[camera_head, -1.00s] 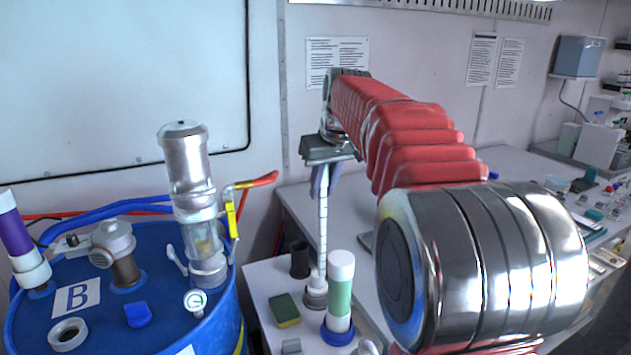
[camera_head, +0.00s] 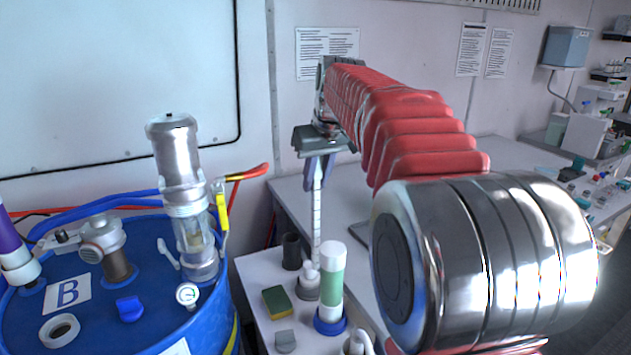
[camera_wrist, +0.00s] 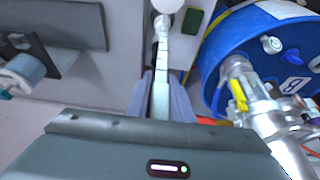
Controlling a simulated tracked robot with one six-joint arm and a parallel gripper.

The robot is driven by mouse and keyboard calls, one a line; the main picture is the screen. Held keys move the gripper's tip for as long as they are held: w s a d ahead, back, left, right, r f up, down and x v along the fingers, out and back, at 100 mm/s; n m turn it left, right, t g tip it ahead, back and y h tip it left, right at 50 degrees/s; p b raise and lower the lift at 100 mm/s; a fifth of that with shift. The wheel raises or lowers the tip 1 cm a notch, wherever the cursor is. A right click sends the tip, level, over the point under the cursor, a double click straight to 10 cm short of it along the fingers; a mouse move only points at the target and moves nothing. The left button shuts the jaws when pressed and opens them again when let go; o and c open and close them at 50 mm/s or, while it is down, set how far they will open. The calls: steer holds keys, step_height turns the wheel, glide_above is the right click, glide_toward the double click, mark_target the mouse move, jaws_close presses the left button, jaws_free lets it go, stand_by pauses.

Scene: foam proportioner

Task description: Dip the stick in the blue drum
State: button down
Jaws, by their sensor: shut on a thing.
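The stick (camera_head: 317,215) is a thin white upright rod with dark marks. My gripper (camera_head: 318,176) is shut on its upper part, with both fingers around it. The stick's lower end is at a small holder (camera_head: 307,285) on the white side table; I cannot tell whether it is still seated. In the wrist view the stick (camera_wrist: 161,62) runs away from my gripper (camera_wrist: 161,100) towards the holder. The blue drum (camera_head: 150,325), labelled B, stands at left, apart from the stick. It shows at right in the wrist view (camera_wrist: 215,50). A white ring (camera_head: 60,331) is on its lid.
The drum lid carries a tall clear-and-metal cylinder (camera_head: 181,195) with a yellow-red handle, a gauge and a blue cap. Near the holder are a green-white bottle (camera_head: 331,283), a dark cup (camera_head: 291,250) and a sponge (camera_head: 277,302). A bench (camera_head: 420,185) extends right.

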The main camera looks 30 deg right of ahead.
steer(key=shift+r, duration=5.9)
